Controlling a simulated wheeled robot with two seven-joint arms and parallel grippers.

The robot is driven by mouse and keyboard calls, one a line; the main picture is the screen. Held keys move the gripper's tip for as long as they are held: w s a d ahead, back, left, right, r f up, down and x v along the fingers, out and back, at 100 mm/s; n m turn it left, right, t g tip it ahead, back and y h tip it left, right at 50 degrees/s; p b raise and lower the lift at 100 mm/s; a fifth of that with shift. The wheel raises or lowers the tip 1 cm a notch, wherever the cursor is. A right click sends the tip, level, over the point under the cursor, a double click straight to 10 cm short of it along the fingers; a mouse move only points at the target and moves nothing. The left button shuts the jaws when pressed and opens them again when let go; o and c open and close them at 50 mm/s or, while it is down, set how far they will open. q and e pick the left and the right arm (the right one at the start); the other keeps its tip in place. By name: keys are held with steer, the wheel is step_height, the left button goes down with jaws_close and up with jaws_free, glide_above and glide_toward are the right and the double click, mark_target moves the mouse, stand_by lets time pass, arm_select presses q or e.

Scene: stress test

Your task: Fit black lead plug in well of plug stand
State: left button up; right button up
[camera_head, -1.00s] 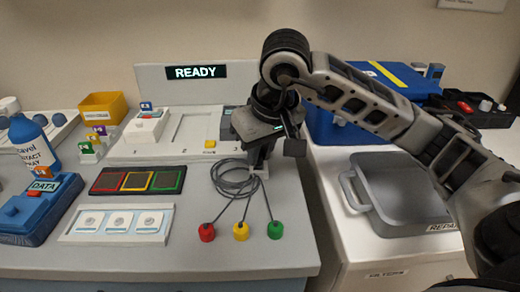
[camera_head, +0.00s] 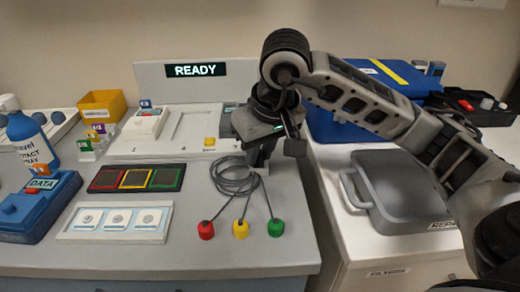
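My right gripper (camera_head: 258,160) points down over the back of the bench, just above a coil of thin grey leads (camera_head: 237,178). Its fingers are small and partly hidden by the wrist, so I cannot tell whether they are open or hold anything. Three leads run forward from the coil to a red plug (camera_head: 206,230), a yellow plug (camera_head: 240,229) and a green plug (camera_head: 276,228) on the bench top. I cannot make out a black plug or a plug stand with a well. My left gripper is not in view.
A panel with red, yellow and green squares (camera_head: 137,179) and a tray of white pieces (camera_head: 115,223) lie left of the leads. A blue DATA box (camera_head: 38,205) stands far left. A grey lidded bin (camera_head: 402,193) sits right. The front bench edge is clear.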

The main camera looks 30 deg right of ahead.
mark_target(260, 154)
steer(key=shift+r, duration=0.1)
stand_by(0.3)
steer(key=shift+r+p, duration=1.3)
steer(key=shift+r, duration=0.6)
steer(key=o, duration=0.6)
steer(key=shift+r, duration=0.1)
steer(key=shift+r+p, duration=0.95)
steer(key=shift+r, duration=0.5)
